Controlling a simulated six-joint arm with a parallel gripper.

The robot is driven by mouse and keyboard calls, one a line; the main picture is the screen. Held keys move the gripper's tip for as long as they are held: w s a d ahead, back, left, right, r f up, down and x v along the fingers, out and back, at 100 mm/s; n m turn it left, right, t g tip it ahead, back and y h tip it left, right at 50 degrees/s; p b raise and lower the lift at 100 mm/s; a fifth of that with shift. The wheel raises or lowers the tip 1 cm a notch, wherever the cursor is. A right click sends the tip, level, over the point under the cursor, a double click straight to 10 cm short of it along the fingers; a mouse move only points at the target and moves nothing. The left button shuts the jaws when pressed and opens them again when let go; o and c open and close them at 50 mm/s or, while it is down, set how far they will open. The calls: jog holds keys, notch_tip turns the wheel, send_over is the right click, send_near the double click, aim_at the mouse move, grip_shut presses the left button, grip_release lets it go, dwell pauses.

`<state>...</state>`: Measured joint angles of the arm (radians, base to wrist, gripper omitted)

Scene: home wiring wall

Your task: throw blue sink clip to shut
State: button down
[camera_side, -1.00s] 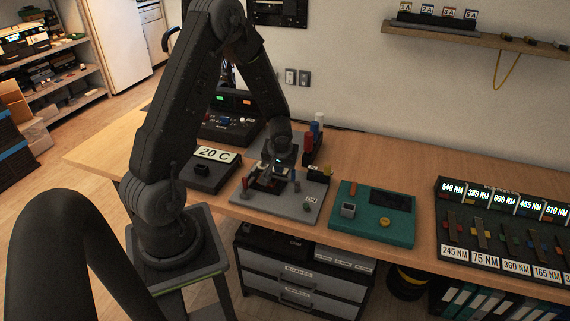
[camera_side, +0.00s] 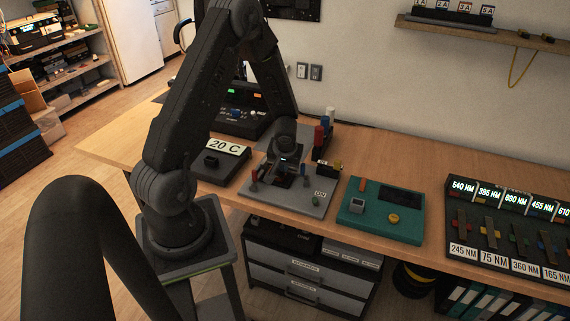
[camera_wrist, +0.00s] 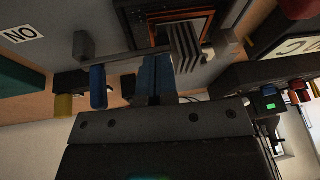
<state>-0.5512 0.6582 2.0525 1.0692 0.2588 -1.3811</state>
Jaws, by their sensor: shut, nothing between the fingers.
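The blue sink clip handle (camera_wrist: 98,88) is upright-looking in the wrist view, left of my gripper, beside a grey lever bar (camera_wrist: 82,46). In the side view the area around it is small and partly dark, so its angle is unclear. The grey board (camera_side: 268,198) carries the clip, a red handle (camera_side: 254,175) and an ON label (camera_side: 319,195). My gripper (camera_wrist: 155,78) is shut and empty, close to a finned heat sink (camera_wrist: 185,46) and apart from the blue handle. In the side view my gripper (camera_side: 283,168) is low over the board; its fingertips are hard to make out.
A teal box (camera_side: 365,222) with a yellow knob stands right of the board. A dark box with a 20 C sign (camera_side: 222,146) stands left. Red, blue and white upright parts (camera_side: 322,130) stand behind. A dark panel of labelled levers (camera_side: 500,225) is far right.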

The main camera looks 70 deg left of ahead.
aim_at(289, 171)
dwell(0.3)
jog(key=shift+w+d, duration=0.65)
jog(key=shift+a+r, duration=0.1)
jog(key=shift+r, duration=0.35)
notch_tip(289, 171, up, 3)
jog(key=shift+s+a+f, duration=0.1)
jog(key=shift+s, duration=0.05)
jog(key=s+a+r, duration=0.2)
jog(key=s+r, duration=0.4)
jog(key=s, duration=0.1)
jog(key=shift+s+a+r, duration=0.2)
jog(key=shift+a+r, duration=0.05)
jog(key=shift+r, duration=0.15)
